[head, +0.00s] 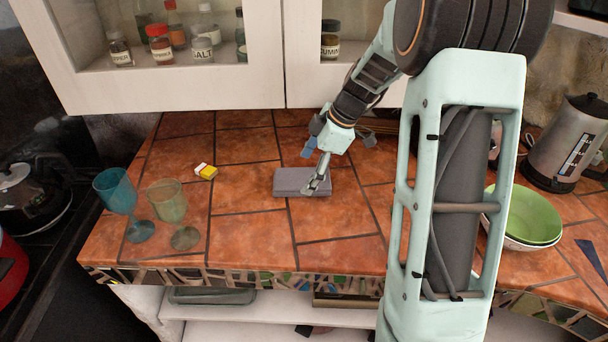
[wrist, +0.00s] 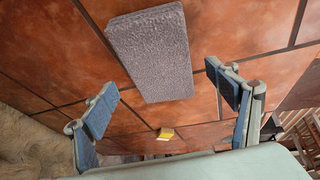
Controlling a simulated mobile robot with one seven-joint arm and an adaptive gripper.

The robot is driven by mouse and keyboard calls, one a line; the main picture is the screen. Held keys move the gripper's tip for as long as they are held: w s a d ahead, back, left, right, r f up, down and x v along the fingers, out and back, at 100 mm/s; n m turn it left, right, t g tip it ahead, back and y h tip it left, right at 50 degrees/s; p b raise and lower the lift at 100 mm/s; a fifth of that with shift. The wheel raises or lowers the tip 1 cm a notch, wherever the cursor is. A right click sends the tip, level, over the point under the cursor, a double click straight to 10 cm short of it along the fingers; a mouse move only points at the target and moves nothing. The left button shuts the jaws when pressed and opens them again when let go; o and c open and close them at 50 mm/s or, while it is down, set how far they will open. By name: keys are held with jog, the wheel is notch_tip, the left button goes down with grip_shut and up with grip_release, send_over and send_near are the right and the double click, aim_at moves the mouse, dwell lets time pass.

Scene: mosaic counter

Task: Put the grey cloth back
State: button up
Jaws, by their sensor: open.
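The grey cloth (head: 292,183) is a folded, rough-textured block lying flat on the terracotta-tiled counter (head: 240,233), near its middle. My gripper (head: 318,165) is at the cloth's right end in the head view and hides part of it. In the wrist view the cloth (wrist: 152,50) lies ahead of and between the two spread fingers of my gripper (wrist: 168,104), with a gap on each side. The fingers are open and hold nothing. I cannot tell the exact height of the fingertips above the counter.
A small yellow and white box (head: 206,171) lies left of the cloth. A blue goblet (head: 117,190) and a greenish glass (head: 168,201) stand at the left front. Green bowls (head: 533,215) and a kettle (head: 570,140) are at the right. The counter before the cloth is clear.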

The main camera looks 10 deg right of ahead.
jog(key=v, duration=0.5)
jog(key=shift+f, duration=0.1)
